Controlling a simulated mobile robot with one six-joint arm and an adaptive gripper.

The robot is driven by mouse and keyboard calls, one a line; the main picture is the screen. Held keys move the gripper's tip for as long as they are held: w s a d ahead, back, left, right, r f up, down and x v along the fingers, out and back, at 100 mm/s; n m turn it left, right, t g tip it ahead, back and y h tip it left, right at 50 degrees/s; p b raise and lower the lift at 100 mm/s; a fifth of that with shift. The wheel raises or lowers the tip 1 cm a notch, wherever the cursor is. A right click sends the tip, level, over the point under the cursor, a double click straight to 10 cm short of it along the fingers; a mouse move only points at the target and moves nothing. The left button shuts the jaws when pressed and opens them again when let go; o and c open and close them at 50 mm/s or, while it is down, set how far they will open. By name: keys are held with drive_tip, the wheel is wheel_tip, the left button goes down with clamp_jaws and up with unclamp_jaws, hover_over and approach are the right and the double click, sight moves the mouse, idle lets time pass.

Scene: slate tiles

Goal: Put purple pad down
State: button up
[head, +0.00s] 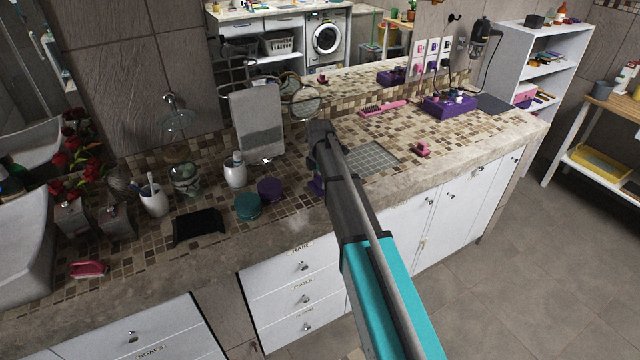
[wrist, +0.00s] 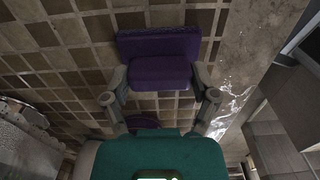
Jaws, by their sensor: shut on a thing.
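The purple pad (wrist: 160,72) is a small dark purple block with a wider back part, held between the two fingers of my gripper (wrist: 160,88). In the head view a strip of the purple pad (head: 317,187) shows beside my gripper (head: 316,178), low over the tiled counter; the rest is hidden by the gripper. I cannot tell whether the pad touches the counter. The mosaic-tiled counter (head: 335,128) lies behind and around it.
A round purple container (head: 269,188) and a teal one (head: 248,206) stand just left of my gripper. A grey grid mat (head: 370,158) lies to the right, with a pink item (head: 422,150) beyond it. A towel stand (head: 258,125) is behind. The counter's front edge is close.

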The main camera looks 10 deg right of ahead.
sight(319, 179)
drive_tip(key=shift+f, duration=0.15)
drive_tip(key=o, duration=0.9)
drive_tip(key=shift+c, duration=0.2)
wheel_tip(319, 179, up, 14)
drive_tip(key=p, duration=1.3)
drive_tip(key=shift+f, duration=0.15)
drive_tip(key=shift+s+a+p, duration=0.1)
drive_tip(key=shift+p, duration=0.2)
drive_tip(key=shift+s, duration=0.1)
